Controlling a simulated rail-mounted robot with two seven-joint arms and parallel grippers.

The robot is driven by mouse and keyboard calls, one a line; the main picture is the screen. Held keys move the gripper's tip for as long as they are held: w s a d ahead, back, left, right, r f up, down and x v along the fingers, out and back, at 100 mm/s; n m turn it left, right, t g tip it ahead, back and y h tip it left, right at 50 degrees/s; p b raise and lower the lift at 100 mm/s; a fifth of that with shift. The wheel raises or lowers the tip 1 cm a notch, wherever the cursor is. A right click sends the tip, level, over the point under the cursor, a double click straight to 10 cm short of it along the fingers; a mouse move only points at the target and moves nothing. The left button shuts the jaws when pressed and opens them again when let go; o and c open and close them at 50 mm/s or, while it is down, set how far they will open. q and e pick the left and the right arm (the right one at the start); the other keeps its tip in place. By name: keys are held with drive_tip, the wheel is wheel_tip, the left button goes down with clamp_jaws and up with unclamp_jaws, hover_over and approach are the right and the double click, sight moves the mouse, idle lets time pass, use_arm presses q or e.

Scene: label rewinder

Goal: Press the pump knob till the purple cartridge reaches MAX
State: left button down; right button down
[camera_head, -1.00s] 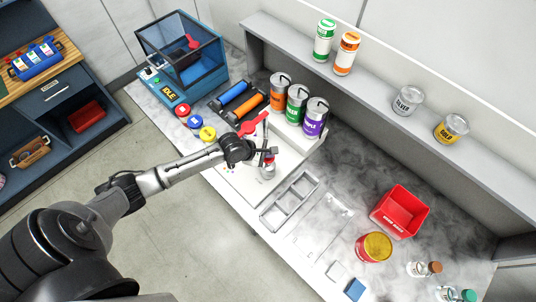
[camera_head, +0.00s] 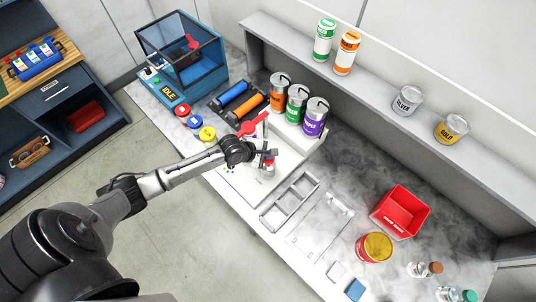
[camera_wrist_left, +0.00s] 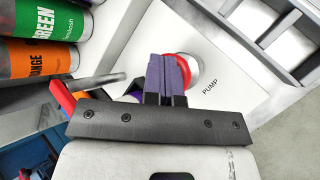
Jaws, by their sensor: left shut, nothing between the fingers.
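The pump knob (camera_wrist_left: 186,66) is red with a metal collar, beside the word PUMP in the left wrist view. In the head view the knob (camera_head: 269,165) shows partly under my left gripper (camera_head: 268,156). My left gripper (camera_wrist_left: 168,72) is shut and empty, its fingertips over the knob; I cannot tell whether they touch it or how far it is pressed. The purple cartridge (camera_head: 315,117) stands upright in the row behind the pump, right of the green one. No MAX mark or level is readable. My right gripper is not in view.
The green (camera_head: 296,105) and orange (camera_head: 279,91) cartridges stand beside the purple one. A red lever (camera_head: 254,125) rises close to my left wrist. A grey compartment tray (camera_head: 289,202) lies right of the pump.

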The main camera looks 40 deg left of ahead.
use_arm(q)
drive_tip(key=shift+f, duration=0.55)
drive_tip(key=shift+r, duration=0.15)
idle(0.5)
drive_tip(key=shift+r+p, duration=1.85)
drive_tip(key=shift+p, duration=0.7)
drive_tip(key=shift+r, duration=2.5)
